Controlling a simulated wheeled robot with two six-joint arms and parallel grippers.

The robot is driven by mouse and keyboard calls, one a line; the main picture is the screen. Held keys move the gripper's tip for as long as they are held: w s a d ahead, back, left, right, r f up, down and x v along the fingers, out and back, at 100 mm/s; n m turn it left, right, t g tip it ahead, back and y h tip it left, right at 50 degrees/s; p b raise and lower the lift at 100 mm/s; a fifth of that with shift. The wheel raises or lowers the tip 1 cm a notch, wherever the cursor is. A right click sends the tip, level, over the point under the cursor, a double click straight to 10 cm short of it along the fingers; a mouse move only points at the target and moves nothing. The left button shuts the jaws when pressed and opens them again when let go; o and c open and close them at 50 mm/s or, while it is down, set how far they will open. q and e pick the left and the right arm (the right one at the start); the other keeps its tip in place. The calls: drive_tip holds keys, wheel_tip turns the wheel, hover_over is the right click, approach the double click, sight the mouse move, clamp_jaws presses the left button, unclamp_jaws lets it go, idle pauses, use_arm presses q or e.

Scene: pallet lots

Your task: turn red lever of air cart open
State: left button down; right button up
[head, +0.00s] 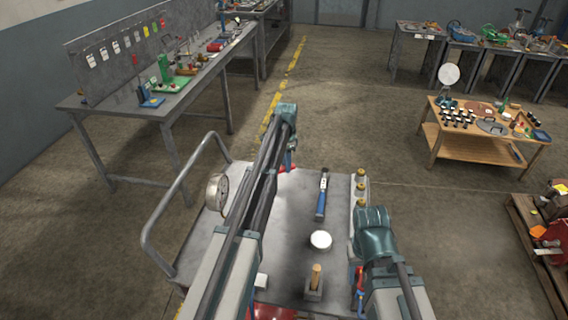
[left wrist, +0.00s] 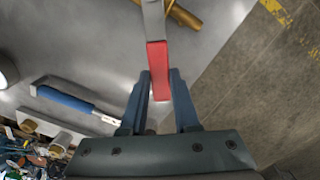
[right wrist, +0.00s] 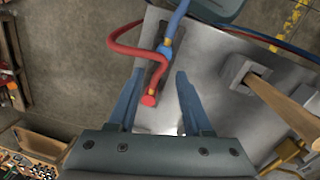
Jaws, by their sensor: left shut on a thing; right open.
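The air cart (head: 288,215) has a grey metal top and stands in front of me. Its red lever (left wrist: 158,70) shows in the left wrist view, with a grey end and a brass fitting (left wrist: 184,14) beyond it. A little red also shows at the cart's far edge in the head view (head: 285,169). My left gripper (left wrist: 160,88) is shut on the red lever, one finger on each side. My right gripper (right wrist: 158,90) is open and empty above the cart's right side, close to a red hose end (right wrist: 149,99). In the head view its fingers are hidden.
On the cart are a pressure gauge (head: 217,192), a blue-handled tool (head: 321,198), a white round piece (head: 320,240), a wooden-handled block (head: 315,284) and brass fittings (head: 361,187). A blue hose (right wrist: 167,45) runs near my right gripper. A wooden table (head: 460,155) stands right.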

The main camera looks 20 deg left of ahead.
use_arm(q)
drive_tip(key=shift+w+a+n, duration=0.45)
drive_tip(key=shift+a+n, duration=0.05)
drive_tip(key=shift+n, duration=0.35)
drive_tip(key=shift+w+a+n, duration=0.4)
drive_tip(key=shift+a+n, duration=0.1)
drive_tip(key=shift+n, duration=0.35)
drive_tip(key=shift+w+a+n, duration=0.3)
drive_tip(key=shift+a+n, duration=0.35)
drive_tip(key=shift+n, duration=0.25)
drive_tip(key=a+n, duration=0.2)
drive_tip(key=n, duration=0.1)
drive_tip(key=shift+w+a, duration=0.2)
drive_tip(key=shift+w, duration=0.1)
drive_tip(key=shift+a+n, duration=1)
drive_tip(key=shift+n, duration=0.5)
drive_tip(key=c, duration=0.6)
unclamp_jaws()
drive_tip(key=shift+a, duration=0.1)
drive_tip(key=shift+c, duration=0.2)
